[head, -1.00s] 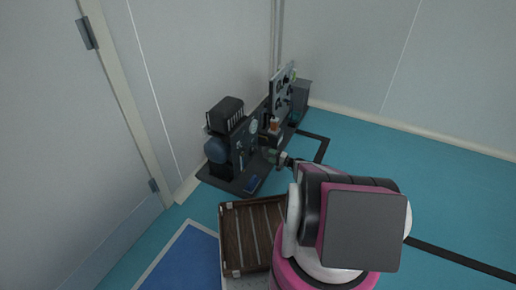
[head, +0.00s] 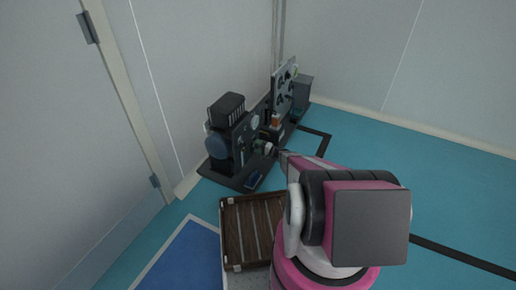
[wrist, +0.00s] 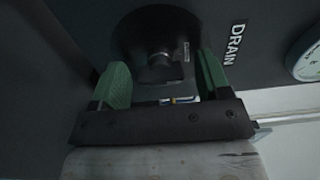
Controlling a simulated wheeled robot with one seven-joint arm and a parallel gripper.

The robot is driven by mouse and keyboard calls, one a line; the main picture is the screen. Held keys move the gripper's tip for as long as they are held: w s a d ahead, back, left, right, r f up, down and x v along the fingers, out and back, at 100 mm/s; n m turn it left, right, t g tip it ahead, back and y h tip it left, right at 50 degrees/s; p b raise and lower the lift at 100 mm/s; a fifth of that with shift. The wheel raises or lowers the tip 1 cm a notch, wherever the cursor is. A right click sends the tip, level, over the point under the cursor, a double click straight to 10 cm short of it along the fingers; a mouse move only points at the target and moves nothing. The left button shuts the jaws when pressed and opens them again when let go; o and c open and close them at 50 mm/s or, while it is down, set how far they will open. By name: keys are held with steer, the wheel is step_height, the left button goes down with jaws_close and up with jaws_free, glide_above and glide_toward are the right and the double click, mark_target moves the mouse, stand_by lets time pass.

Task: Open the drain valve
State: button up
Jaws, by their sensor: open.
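The DRAIN label (wrist: 236,45) is on a dark panel in the wrist view. My gripper (wrist: 160,76) is open, with one green finger pad on each side of the hub. I see a gap between the pads and the hub and cannot tell any contact. The gripper's dark crosspiece covers the lower part of the view. In the head view my gripper is small, by the panel's front, and the valve cannot be made out.
A round gauge (wrist: 307,52) is on the panel right of the label. In the head view the dark equipment stand (head: 222,178) runs along the wall. A brown slatted crate (head: 250,228) is close in front of it.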

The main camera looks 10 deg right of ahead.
steer(key=c, duration=0.9)
steer(key=shift+m, duration=0.3)
steer(key=m, duration=0.3)
steer(key=shift+m, duration=0.3)
steer(key=m, duration=0.4)
steer(key=shift+m, duration=0.3)
steer(key=m, duration=0.4)
steer(key=shift+m, duration=2.5)
